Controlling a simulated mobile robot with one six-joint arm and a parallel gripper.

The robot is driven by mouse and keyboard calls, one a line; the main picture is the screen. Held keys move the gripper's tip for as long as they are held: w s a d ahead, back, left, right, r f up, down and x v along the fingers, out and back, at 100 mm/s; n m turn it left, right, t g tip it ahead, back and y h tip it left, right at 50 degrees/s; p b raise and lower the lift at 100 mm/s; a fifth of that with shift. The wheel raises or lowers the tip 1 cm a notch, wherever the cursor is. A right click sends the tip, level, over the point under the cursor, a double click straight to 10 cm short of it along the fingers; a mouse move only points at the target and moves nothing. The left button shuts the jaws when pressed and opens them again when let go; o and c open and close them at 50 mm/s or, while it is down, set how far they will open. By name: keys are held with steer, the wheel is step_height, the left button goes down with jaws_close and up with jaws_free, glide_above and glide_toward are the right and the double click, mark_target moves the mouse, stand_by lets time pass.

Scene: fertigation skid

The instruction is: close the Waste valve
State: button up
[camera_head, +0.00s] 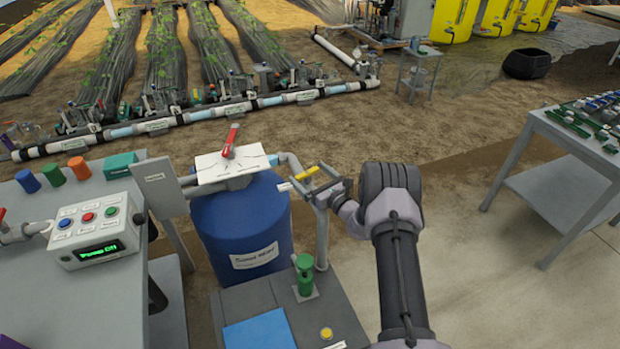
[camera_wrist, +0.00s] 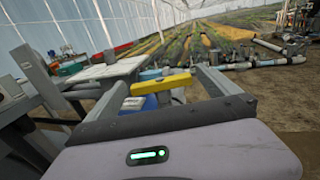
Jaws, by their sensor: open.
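A yellow lever handle (camera_head: 306,173) sits on the grey pipework just right of the blue drum. A small white tag (camera_head: 284,187) is beside it, too small to read, so I cannot confirm that this is the Waste valve. My gripper (camera_head: 308,178) is open at this handle. In the wrist view the yellow handle (camera_wrist: 160,84) lies across the gap between the two fingers of my gripper (camera_wrist: 163,80). It looks nearly level. I cannot tell whether either finger touches it. The valve body below the handle is mostly hidden.
A red lever (camera_head: 230,141) stands up over a white plate on the blue drum (camera_head: 240,225). A control box (camera_head: 92,230) is on the left table. Open floor lies right of my arm.

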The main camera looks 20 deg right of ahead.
steer(key=c, duration=1.3)
steer(key=m+h, duration=0.1)
steer(key=h+p, duration=0.1)
steer(key=shift+a+r+m+t+h, duration=0.15)
steer(key=shift+a+m+t+h, duration=0.15)
steer(key=shift+m+h, duration=0.9)
steer(key=shift+h, duration=0.4)
steer(key=shift+d, duration=0.1)
steer(key=o, duration=1.3)
steer(key=shift+s, duration=0.1)
